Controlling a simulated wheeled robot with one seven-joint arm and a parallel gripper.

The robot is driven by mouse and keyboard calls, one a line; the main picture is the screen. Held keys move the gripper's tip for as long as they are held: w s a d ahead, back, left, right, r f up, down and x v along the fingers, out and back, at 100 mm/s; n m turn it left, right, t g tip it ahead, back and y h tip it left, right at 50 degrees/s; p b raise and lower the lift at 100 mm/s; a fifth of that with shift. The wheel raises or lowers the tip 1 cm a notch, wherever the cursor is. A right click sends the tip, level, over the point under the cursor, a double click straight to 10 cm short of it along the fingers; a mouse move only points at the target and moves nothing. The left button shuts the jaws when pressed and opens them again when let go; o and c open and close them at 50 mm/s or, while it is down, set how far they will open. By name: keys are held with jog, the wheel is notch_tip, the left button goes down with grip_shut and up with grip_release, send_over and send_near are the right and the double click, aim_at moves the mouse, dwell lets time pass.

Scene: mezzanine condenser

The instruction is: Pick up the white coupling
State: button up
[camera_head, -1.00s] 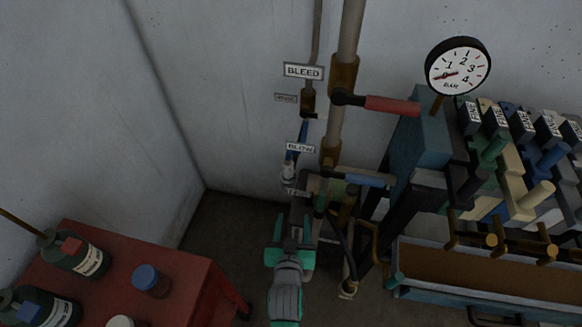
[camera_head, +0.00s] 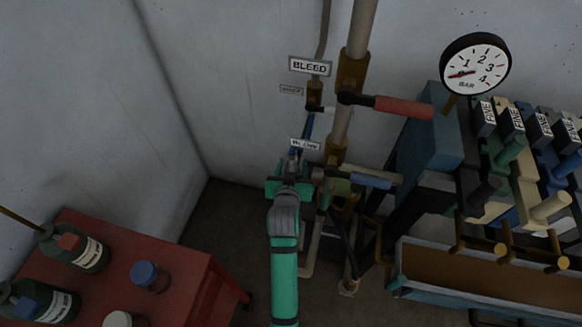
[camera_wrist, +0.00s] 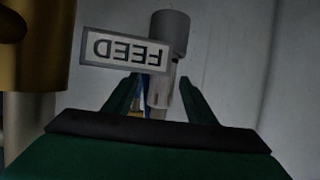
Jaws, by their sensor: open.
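The white coupling (camera_wrist: 160,91) shows in the wrist view as a short pale cylinder, partly behind a FEED tag. It is in line with the gap between my fingers, with a wider grey cylinder (camera_wrist: 170,32) joined to it and a bit of blue hose (camera_wrist: 146,100) beside it. My gripper (camera_wrist: 161,83) is open, a dark green finger on each side of the coupling. I cannot tell whether they touch it.
A brass-fitted pipe (camera_head: 352,70) with a red-handled valve (camera_head: 403,106) and a blue-handled valve (camera_head: 370,182) stands close right of my gripper. A gauge (camera_head: 475,63) and a manifold are farther right. A red table (camera_head: 190,265) with bottles is at lower left.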

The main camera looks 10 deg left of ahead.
jog(key=shift+w+f, duration=0.2)
jog(key=shift+w, duration=0.4)
jog(key=x, duration=0.4)
jog(key=shift+a, duration=0.25)
jog(key=shift+s, duration=0.1)
jog(key=c, duration=1)
grip_shut()
jog(key=shift+r, duration=0.2)
